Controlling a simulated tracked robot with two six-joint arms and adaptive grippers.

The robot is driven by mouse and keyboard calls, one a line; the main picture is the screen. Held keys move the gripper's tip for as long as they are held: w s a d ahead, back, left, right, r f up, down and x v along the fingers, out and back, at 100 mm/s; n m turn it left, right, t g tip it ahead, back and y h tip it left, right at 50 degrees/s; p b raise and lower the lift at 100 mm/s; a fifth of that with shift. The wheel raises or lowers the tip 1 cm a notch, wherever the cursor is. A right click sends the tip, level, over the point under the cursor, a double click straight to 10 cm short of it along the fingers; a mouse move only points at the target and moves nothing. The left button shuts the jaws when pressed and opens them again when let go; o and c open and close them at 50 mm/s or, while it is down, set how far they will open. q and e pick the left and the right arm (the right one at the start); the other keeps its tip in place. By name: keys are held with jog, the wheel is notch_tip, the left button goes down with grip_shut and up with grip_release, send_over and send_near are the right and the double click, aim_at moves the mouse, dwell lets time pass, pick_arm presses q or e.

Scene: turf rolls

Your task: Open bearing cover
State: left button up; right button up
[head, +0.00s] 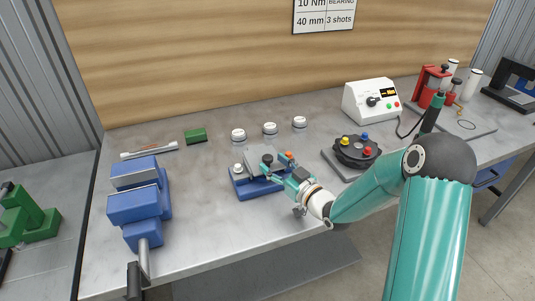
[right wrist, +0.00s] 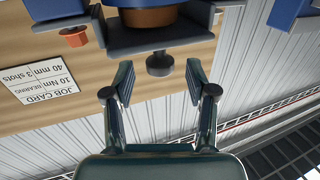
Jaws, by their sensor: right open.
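The blue bearing housing (head: 244,186) sits on the bench with a grey cover (head: 252,158) on top. A black knob (head: 267,160) shows at the near side of the cover. In the right wrist view, the knob (right wrist: 160,64) is on the edge of a grey plate (right wrist: 112,40), with a brown round part (right wrist: 148,17) behind it. My right gripper (head: 273,172) is at the near right of the housing. Its fingers (right wrist: 160,80) are open on either side of the knob, with gaps. My left gripper is not in view.
A blue vise (head: 138,202) stands at the left. Several white-topped round jars (head: 270,128) and a green block (head: 195,135) lie behind the housing. A black turntable with coloured knobs (head: 356,150) and a white control box (head: 370,100) are at the right.

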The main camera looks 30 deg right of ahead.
aim_at(271, 162)
jog(key=shift+w+a+p, duration=0.15)
jog(key=shift+w+p, duration=0.2)
jog(key=shift+w, duration=1.25)
grip_shut()
